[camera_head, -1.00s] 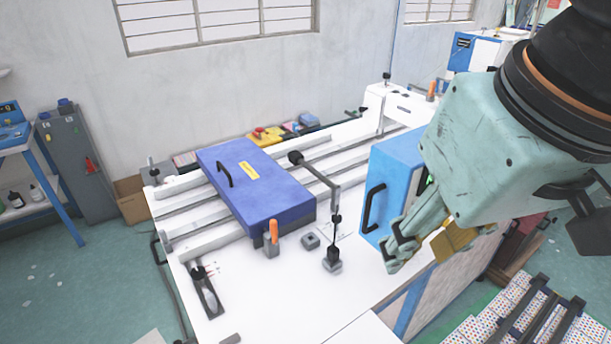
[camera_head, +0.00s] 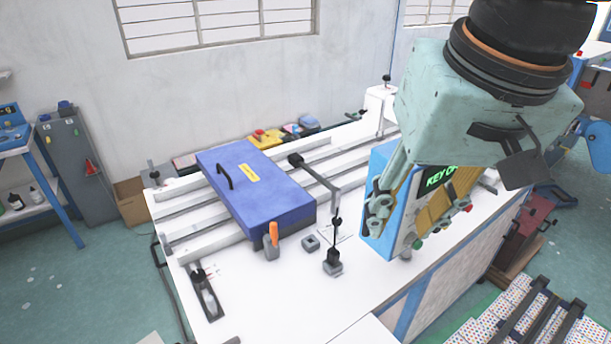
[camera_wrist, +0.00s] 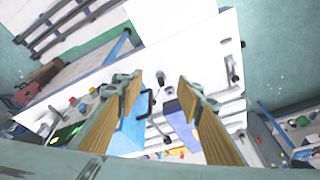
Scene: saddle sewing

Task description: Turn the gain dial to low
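The blue control box (camera_head: 378,232) stands on the white table. Its panel faces right and shows a green-lit display reading "KEY O…" (camera_head: 440,176). A green knob (camera_head: 417,243) and red buttons (camera_head: 467,208) show on the panel; I cannot tell which control is the gain dial. My gripper (camera_head: 405,218) is in front of the box and hides part of the panel. In the wrist view the gripper (camera_wrist: 158,92) is open, with nothing between its fingers. The box (camera_wrist: 130,137) is behind the left finger there, and the panel's green display (camera_wrist: 65,132) is at the lower left.
A blue-lidded case (camera_head: 255,190) lies on the table rails. A jointed stand (camera_head: 333,262), a small grey block (camera_head: 310,243) and an orange-handled tool (camera_head: 272,240) are left of the box. The front left of the white tabletop (camera_head: 265,295) is mostly clear.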

